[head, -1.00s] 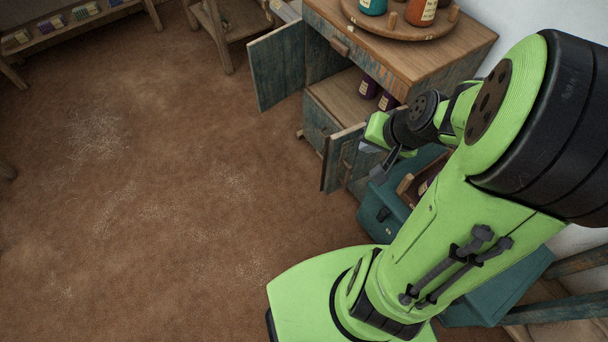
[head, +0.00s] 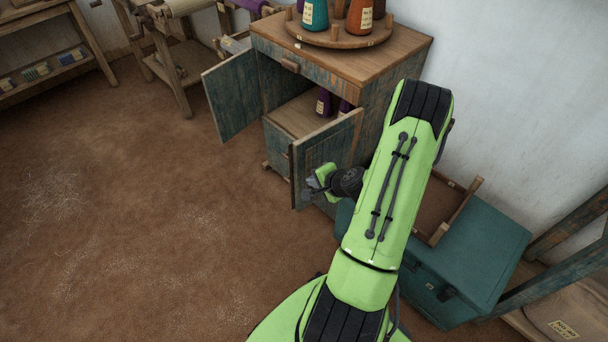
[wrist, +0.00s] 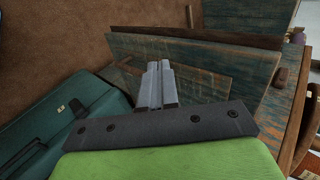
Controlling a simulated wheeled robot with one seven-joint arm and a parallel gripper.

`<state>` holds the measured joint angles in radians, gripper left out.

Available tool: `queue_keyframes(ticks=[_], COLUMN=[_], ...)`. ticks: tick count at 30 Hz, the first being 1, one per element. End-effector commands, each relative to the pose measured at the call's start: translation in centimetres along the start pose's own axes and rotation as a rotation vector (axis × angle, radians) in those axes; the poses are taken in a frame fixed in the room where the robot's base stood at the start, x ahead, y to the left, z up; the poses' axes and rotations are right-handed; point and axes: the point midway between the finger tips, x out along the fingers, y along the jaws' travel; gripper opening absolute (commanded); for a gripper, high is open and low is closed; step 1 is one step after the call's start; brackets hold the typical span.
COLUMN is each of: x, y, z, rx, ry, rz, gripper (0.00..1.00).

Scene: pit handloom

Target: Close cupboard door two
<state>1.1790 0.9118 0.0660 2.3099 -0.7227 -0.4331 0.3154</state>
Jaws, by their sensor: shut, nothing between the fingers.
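The wooden cupboard (head: 385,72) has two weathered blue-green doors, both standing open. The left door (head: 231,96) swings out to the left. The right door (head: 328,154) stands out towards my arm; I see no label telling which is door two. My gripper (head: 309,190) is shut and empty, close by the outer face of the right door, low down. In the wrist view, the shut fingers (wrist: 157,83) point at that door's panel (wrist: 205,88). I cannot tell whether they touch it. Another blue-green panel (wrist: 240,16) shows beyond.
A teal chest (head: 470,262) with a wooden tray (head: 452,215) on it stands right of my arm against the wall. Purple cones (head: 323,101) are inside the cupboard. A round rack (head: 345,37) with cones stands on top. The brown floor at left is clear.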

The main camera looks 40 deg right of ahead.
Motion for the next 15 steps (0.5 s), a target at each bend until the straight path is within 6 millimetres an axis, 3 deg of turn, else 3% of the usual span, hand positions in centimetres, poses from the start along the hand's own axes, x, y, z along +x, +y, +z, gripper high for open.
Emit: queue_keyframes(ticks=[1, 6, 15], x=[1.3, 3.0, 3.6], y=[0.1, -2.1, -2.8], z=[0.1, 0.1, 0.0], rx=[-0.004, -0.005, 0.0], ry=[-0.002, -0.002, 0.0], rz=[-0.001, -0.001, 0.001], gripper=[0.0, 0.0, 0.0])
